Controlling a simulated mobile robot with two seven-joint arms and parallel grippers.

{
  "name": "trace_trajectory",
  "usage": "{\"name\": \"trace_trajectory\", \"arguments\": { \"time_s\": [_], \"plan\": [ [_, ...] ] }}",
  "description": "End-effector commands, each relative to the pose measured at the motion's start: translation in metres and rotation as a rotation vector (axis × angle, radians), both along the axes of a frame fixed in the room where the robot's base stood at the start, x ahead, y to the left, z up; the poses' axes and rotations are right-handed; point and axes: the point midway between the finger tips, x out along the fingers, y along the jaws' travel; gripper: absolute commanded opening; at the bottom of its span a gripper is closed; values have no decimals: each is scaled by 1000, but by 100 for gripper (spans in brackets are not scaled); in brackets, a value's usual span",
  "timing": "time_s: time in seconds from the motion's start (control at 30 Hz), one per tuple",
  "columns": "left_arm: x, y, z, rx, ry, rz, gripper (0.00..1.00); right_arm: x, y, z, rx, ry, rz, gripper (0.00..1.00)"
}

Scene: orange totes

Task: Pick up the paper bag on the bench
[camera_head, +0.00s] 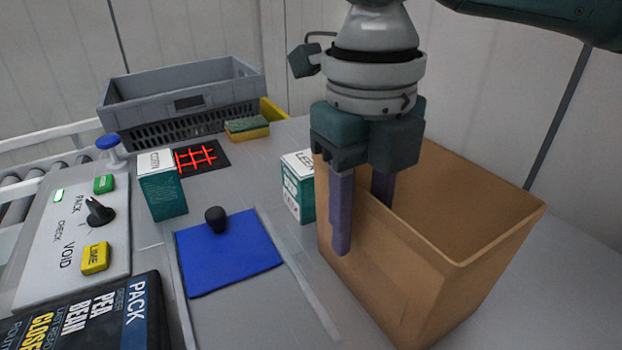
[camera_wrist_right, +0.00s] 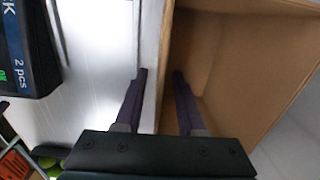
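The brown paper bag (camera_head: 400,270) stands upright and open-topped on the grey bench (camera_head: 240,325) at the right of the head view. It also shows in the right wrist view (camera_wrist_right: 245,50), where I look down into it; the part I see inside looks empty. My right gripper (camera_head: 362,220) points down at the bag's left wall. Its purple fingers are apart, one outside the wall and one inside. In the right wrist view the gripper (camera_wrist_right: 158,75) has the wall's rim between its fingers, with gaps visible. My left gripper is in neither view.
Green-and-white boxes (camera_head: 300,186) (camera_head: 162,185) stand left of the bag. A blue mat (camera_head: 228,262) with a black knob lies between. A grey crate (camera_head: 180,90) is at the back, a control panel (camera_head: 75,235) and a dark display (camera_head: 90,318) at the left.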

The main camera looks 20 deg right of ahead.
Motion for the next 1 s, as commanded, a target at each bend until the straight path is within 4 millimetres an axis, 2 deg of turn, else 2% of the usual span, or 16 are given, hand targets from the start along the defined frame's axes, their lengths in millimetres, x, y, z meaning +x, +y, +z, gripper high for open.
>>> {"name": "trace_trajectory", "arguments": {
  "time_s": [0.1, 0.37, 0.7, 1.0],
  "plan": [
    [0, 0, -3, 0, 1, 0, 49, 0, 0, -15, 0, 1, 1, 39],
    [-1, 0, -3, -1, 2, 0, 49, 0, 0, -18, -1, -2, 2, 39],
    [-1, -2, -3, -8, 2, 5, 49, 0, 0, -17, 0, -2, 2, 2],
    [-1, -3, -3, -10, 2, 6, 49, 0, 0, -17, 0, -2, 1, 0]
  ]
}}
